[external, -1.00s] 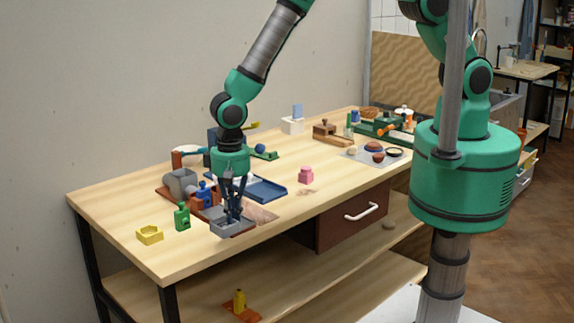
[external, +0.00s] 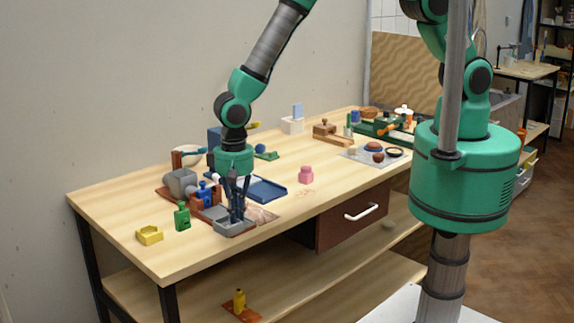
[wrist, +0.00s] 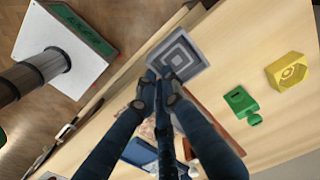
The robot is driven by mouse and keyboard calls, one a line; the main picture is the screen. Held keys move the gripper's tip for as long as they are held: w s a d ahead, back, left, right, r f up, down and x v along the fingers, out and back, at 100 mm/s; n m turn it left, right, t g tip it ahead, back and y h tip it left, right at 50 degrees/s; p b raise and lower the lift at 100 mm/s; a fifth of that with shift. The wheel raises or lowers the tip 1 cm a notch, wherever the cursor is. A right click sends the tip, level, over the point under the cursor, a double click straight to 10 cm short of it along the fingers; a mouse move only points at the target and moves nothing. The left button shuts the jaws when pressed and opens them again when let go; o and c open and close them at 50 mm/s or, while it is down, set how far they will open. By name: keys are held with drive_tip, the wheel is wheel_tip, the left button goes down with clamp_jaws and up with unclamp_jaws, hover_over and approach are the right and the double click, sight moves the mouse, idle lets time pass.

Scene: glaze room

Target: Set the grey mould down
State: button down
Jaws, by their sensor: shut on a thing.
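The grey mould (external: 226,227) is a small square block with nested square grooves on its face; it shows clearly in the wrist view (wrist: 179,54). My gripper (external: 236,215) points down and is shut on one edge of the mould. In the wrist view the dark fingertips (wrist: 157,76) meet at the mould's near side. The mould is close over the front part of the table (external: 120,205), near its front edge, beside a reddish-brown board. I cannot tell whether its underside touches anything.
A green bottle (external: 182,216) and a yellow mould (external: 149,235) stand to the left. A blue tray (external: 266,191) lies behind on the right, with a pink object (external: 306,175) beyond.

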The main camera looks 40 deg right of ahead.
drive_tip(key=w+d+r+m+b, duration=0.1)
drive_tip(key=w+d+m+b, duration=0.15)
drive_tip(key=d, duration=0.85)
drive_tip(key=w+d+r+m+b, duration=0.1)
drive_tip(key=w+d+m, duration=0.2)
drive_tip(key=d, duration=0.8)
drive_tip(key=w+d+r+m+b, duration=0.1)
drive_tip(key=w+d+r+m, duration=0.15)
drive_tip(key=d, duration=0.85)
drive_tip(key=s+d+f+m+b, duration=0.2)
drive_tip(key=s+d+m, duration=0.3)
drive_tip(key=d, duration=0.8)
drive_tip(key=s+d+f+m+b, duration=0.2)
drive_tip(key=s+d+m, duration=0.3)
drive_tip(key=s+d, duration=0.4)
drive_tip(key=d+b, duration=0.1)
drive_tip(key=d, duration=0.3)
drive_tip(key=shift+d+f, duration=0.15)
drive_tip(key=shift+d, duration=0.15)
drive_tip(key=w+a, duration=0.1)
drive_tip(key=w, duration=0.4)
drive_tip(key=w+a+f+b, duration=0.1)
drive_tip(key=w, duration=0.4)
drive_tip(key=w+a, duration=0.1)
drive_tip(key=w, duration=0.4)
drive_tip(key=shift+w+f, duration=0.25)
drive_tip(key=shift+w, duration=0.1)
